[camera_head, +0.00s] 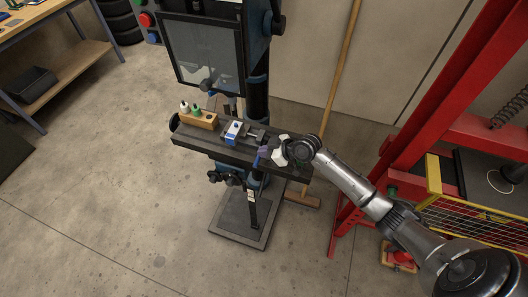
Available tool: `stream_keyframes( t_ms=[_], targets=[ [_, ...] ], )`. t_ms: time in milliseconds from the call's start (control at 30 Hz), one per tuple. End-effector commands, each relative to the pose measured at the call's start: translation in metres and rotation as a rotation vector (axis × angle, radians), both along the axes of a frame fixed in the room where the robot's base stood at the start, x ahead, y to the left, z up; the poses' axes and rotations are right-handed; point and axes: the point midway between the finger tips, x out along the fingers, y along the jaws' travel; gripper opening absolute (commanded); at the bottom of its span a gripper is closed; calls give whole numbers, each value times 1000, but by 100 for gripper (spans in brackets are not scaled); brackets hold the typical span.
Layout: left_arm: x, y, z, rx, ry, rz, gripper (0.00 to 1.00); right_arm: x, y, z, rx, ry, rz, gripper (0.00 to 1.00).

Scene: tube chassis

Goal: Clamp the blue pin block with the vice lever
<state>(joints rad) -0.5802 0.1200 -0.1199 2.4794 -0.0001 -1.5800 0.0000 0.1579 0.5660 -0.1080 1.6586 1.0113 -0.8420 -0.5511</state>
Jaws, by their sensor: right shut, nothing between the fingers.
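The blue pin block (233,131), blue with a white face, sits on the dark drill-press table (215,142). The grey vice (254,136) is just right of it, and the two look close together; I cannot tell whether they touch. My right gripper (264,153) is at the right end of the vice, shut and empty. A small blue part shows at its fingertips; I cannot tell whether it belongs to the vice lever. The lever is mostly hidden behind my gripper and wrist. My left gripper is not in view.
A wooden holder (197,120) with small white and green bottles stands at the table's left end. The drill press column (257,85) rises behind the table. A broom (341,70) leans behind. A red frame (440,110) stands right of my arm.

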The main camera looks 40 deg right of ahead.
Motion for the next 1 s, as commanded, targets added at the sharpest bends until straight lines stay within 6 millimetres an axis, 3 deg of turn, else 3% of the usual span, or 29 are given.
stream_keyframes(
  t_ms=[200, 433, 1000],
  targets=[
    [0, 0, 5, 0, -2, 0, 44, -33, -20, 26, -3, 2, 1, 0],
    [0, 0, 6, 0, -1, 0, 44, -58, -35, 45, -2, 2, 0, 0],
    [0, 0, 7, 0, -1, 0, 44, -72, -43, 56, 12, 7, -8, 0]
  ],
)
